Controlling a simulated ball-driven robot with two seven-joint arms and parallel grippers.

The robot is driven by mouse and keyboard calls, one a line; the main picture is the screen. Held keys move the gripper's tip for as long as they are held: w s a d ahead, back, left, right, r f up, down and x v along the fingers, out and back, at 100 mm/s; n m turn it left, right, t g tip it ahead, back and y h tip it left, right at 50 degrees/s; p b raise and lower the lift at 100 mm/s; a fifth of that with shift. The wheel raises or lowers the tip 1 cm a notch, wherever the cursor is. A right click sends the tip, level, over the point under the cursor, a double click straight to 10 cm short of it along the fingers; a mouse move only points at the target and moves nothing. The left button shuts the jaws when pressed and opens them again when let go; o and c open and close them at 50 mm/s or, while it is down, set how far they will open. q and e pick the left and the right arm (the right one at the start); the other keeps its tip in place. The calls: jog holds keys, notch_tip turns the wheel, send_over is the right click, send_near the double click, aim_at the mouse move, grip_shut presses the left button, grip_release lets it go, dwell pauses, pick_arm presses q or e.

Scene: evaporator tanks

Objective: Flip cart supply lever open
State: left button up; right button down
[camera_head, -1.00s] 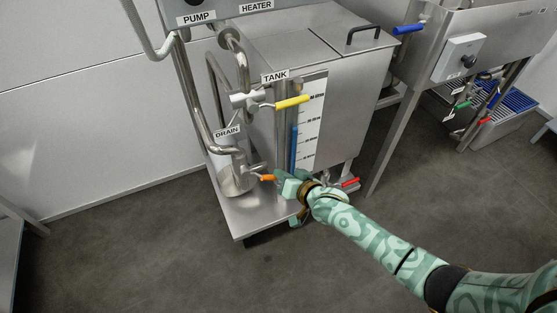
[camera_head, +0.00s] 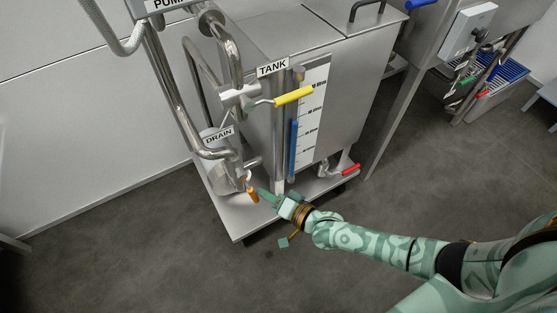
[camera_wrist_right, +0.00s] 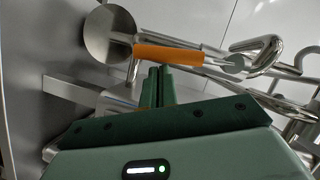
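The lever with an orange handle (camera_head: 252,195) is low on the cart, beside the pipework under the DRAIN label. Its handle points steeply down in the head view. In the right wrist view the orange handle (camera_wrist_right: 168,54) lies across the picture, just beyond the fingertips. My right gripper (camera_head: 263,193) is right beside the handle, on its right. In the wrist view its two green fingers (camera_wrist_right: 158,72) are together with nothing seen between them. Whether they touch the handle I cannot tell. My left gripper is not in view.
A yellow-handled lever (camera_head: 294,95) is above, near the TANK label (camera_head: 272,67). A red-handled lever (camera_head: 351,169) is right, under the tank (camera_head: 353,90). Steel pipes (camera_head: 172,90) rise at the left. The floor (camera_head: 150,260) in front is clear.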

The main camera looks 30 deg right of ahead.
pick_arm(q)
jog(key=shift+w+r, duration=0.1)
pick_arm(e)
jog(key=shift+s+a+f, duration=0.1)
jog(key=shift+a+f, duration=0.3)
jog(key=shift+a, duration=0.35)
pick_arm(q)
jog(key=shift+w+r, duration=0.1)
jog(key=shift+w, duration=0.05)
pick_arm(e)
jog(key=shift+a, duration=0.1)
